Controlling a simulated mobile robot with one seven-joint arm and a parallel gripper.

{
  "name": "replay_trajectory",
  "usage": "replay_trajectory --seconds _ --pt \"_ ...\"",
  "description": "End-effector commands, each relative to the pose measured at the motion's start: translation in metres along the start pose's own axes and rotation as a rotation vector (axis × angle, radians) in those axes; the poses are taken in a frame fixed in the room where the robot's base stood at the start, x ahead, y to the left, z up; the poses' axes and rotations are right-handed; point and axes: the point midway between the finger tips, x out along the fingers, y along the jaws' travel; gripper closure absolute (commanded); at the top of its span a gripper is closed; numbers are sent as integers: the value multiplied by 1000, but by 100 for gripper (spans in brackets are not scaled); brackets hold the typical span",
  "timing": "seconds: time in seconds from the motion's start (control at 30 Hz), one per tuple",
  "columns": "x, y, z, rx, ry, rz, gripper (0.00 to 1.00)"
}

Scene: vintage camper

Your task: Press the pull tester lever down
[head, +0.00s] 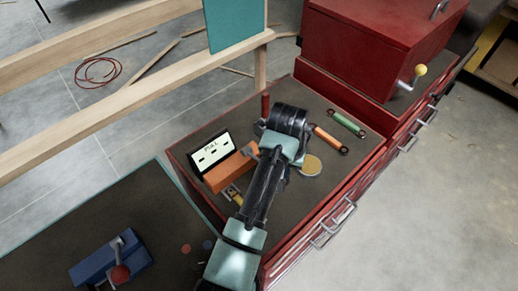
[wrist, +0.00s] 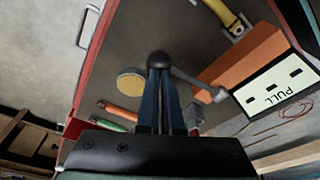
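The pull tester is an orange block (head: 230,170) with a white PULL sign (head: 212,150) on the red cabinet's dark top. In the wrist view its orange body (wrist: 240,58) and sign (wrist: 277,88) are at right. A grey lever arm (wrist: 197,83) runs from the tester's side to a black ball knob (wrist: 160,59). My gripper (wrist: 162,72) has its fingers together, with their tips at the knob; contact is hard to judge. In the head view my gripper (head: 285,125) is over the cabinet top beside the tester, and my arm hides the knob.
Beyond lie an orange-handled tool (head: 330,139), a green-handled tool (head: 346,123) and a tan disc (head: 311,165). A red toolbox (head: 350,45) with a yellow-knobbed crank stands behind. A blue device (head: 100,262) with a red-ball lever is at lower left.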

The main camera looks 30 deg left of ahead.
Motion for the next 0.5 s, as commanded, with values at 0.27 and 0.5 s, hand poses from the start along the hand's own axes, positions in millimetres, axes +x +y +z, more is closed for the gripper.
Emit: replay_trajectory --seconds 0.27,0.5 --pt "10 0 3 -1 -2 -1 100" --pt "6 0 2 -1 0 -2 100"
